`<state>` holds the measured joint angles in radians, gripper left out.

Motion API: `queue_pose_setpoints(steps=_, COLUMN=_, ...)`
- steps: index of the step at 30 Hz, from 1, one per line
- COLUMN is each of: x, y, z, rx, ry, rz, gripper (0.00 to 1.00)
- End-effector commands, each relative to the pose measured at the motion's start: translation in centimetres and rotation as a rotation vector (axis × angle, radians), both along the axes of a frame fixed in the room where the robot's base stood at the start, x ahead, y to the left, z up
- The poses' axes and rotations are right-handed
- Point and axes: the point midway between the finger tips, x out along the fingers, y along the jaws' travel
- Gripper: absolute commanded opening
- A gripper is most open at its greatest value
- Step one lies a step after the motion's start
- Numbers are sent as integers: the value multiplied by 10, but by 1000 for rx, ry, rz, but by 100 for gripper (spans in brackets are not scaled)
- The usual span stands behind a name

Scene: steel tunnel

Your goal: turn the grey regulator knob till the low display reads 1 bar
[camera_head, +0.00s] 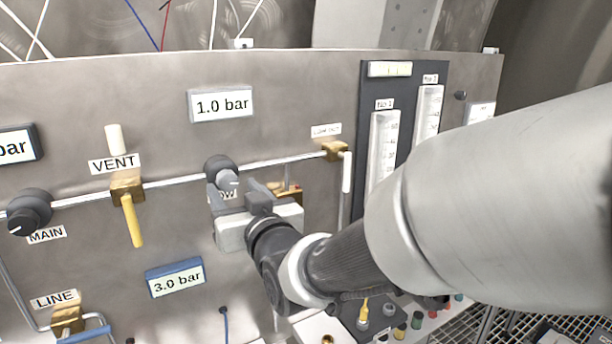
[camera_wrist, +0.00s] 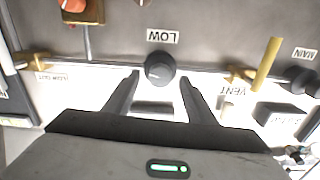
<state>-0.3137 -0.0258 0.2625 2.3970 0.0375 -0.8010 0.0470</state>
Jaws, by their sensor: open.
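The grey regulator knob (camera_head: 221,172) sits on the pipe above a label mostly hidden by my gripper. It also shows in the wrist view (camera_wrist: 159,69), beside the label LOW. The display (camera_head: 221,104) above this knob reads 1.0 bar. My gripper (camera_head: 235,191) is open just in front of and below the knob in the head view. In the wrist view its fingers (camera_wrist: 160,80) are spread with the knob between their tips, a gap showing on each side. The knob's pointer is small, and its exact angle is hard to tell.
A MAIN knob (camera_head: 30,212), a yellow VENT handle (camera_head: 133,220) and a 3.0 bar display (camera_head: 175,278) are on the panel left of my gripper. A brass fitting (camera_head: 334,151) and flow tubes (camera_head: 383,150) lie to the right. A cut-off display (camera_head: 17,145) shows only "bar".

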Motion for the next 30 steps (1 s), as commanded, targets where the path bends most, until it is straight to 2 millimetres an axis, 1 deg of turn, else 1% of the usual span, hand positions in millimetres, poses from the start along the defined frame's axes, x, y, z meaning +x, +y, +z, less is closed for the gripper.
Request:
queue_pose_setpoints(steps=1, x=6, y=4, z=1, rx=1, ry=2, rz=1, gripper=51)
queue_pose_setpoints(steps=3, x=13, y=8, z=1, rx=2, ry=1, rz=1, gripper=51)
queue_pose_setpoints(steps=6, x=18, y=12, z=1, rx=0, ry=1, rz=1, gripper=51)
queue_pose_setpoints(steps=16, x=21, y=13, z=1, rx=1, ry=-1, rz=1, gripper=51)
queue_pose_setpoints(steps=17, x=21, y=13, z=1, rx=1, ry=-1, rz=1, gripper=48)
queue_pose_setpoints(steps=21, x=21, y=13, z=1, rx=1, ry=-1, rz=1, gripper=24)
queue_pose_setpoints(steps=24, x=21, y=13, z=1, rx=1, ry=-1, rz=1, gripper=10)
queue_pose_setpoints(steps=30, x=21, y=13, z=-3, rx=-12, ry=-11, rz=1, gripper=10)
